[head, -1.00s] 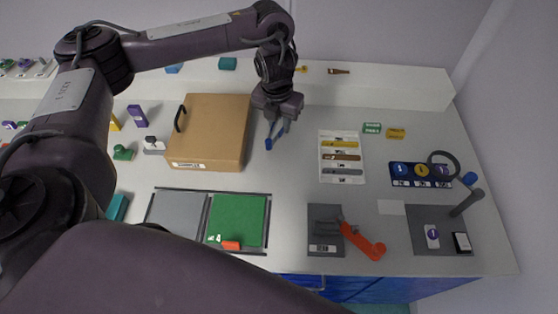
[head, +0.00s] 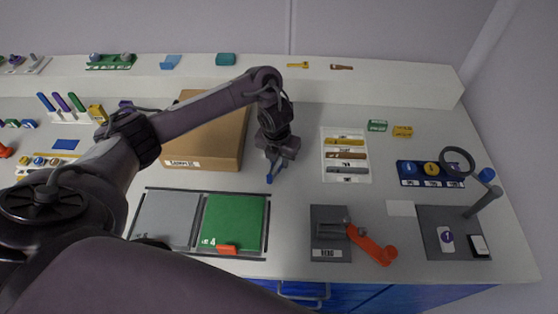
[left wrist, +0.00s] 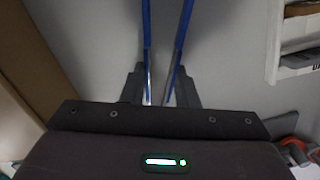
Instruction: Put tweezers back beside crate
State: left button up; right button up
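My left gripper (head: 275,163) points down over the pale table, just right of the brown crate (head: 228,142). It is shut on the blue tweezers (head: 270,179), whose blue tip shows below the fingers. In the left wrist view, the two blue legs of the tweezers (left wrist: 147,25) run out from between the fingers of my left gripper (left wrist: 160,90), with bare metal near the fingers. The crate's brown side (left wrist: 35,55) stands at the left there, apart from the tweezers. I cannot tell whether the tweezers touch the table. My right gripper is not in view.
A white tray with strips (head: 345,177) lies right of the gripper. Nearer are a green-and-grey panel (head: 266,222) and a grey mat with an orange-handled tool (head: 375,248). The table between crate and tray is clear.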

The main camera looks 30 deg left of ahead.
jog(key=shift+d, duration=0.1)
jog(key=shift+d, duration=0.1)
pick_arm(q)
jog(key=shift+o, duration=0.5)
jog(key=shift+f, duration=0.1)
jog(key=o, duration=0.5)
jog(key=shift+c, duration=0.2)
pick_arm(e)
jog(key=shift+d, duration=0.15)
pick_arm(q)
notch_tip(320, 180, up, 12)
jog(key=s+p, duration=0.1)
jog(key=p, duration=0.4)
jog(key=shift+s+p, duration=0.15)
jog(key=shift+p, duration=0.15)
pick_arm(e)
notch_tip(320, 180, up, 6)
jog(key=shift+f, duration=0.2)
